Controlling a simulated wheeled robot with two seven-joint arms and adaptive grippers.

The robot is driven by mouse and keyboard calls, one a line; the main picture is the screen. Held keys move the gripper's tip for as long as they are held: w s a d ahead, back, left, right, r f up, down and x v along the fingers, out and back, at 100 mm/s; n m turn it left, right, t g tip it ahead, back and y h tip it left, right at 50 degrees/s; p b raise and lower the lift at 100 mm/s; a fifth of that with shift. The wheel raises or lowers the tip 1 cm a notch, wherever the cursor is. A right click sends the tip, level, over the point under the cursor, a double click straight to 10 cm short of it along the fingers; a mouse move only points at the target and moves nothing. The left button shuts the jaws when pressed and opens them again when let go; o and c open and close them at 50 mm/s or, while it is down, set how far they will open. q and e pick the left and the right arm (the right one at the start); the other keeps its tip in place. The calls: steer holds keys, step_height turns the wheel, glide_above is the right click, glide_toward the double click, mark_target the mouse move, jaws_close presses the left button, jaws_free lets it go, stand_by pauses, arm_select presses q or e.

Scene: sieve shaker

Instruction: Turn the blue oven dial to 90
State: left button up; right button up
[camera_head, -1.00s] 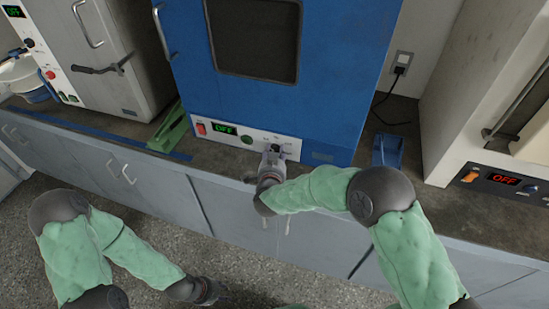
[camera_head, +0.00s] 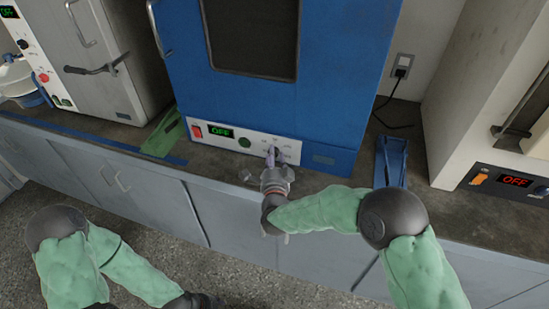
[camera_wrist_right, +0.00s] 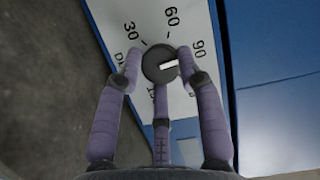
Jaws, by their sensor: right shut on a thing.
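The blue oven (camera_head: 270,95) stands on the counter, with a white control panel (camera_head: 214,141) along its bottom. Its dial (camera_wrist_right: 155,62) is black with a white pointer and sits on a scale marked 30, 60 and 90. The pointer faces right and slightly up, roughly toward the 90 (camera_wrist_right: 198,48); a finger partly covers the space between them. My right gripper (camera_head: 275,154) has its fingers closed around the dial; they also show in the right wrist view (camera_wrist_right: 160,66). The oven display (camera_head: 221,133) reads OFF. The left arm is at lower left, its fingers out of frame.
A red switch (camera_head: 197,131) and a green button (camera_head: 244,142) are left of the dial. A green object (camera_head: 163,134) and a blue object (camera_head: 391,160) lie on the counter (camera_head: 340,187) beside the oven. Other machines stand on both sides.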

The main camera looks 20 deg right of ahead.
steer(key=shift+s+a+f+m, duration=0.1)
steer(key=shift+a+f+m, duration=0.15)
steer(key=shift+f+m, duration=0.05)
stand_by(0.4)
steer(key=o, duration=1.1)
steer(key=shift+c, duration=0.2)
steer(key=shift+o, duration=0.3)
steer(key=shift+a, duration=0.1)
steer(key=shift+r, duration=0.15)
steer(key=v, duration=1.1)
steer(key=shift+s, duration=0.45)
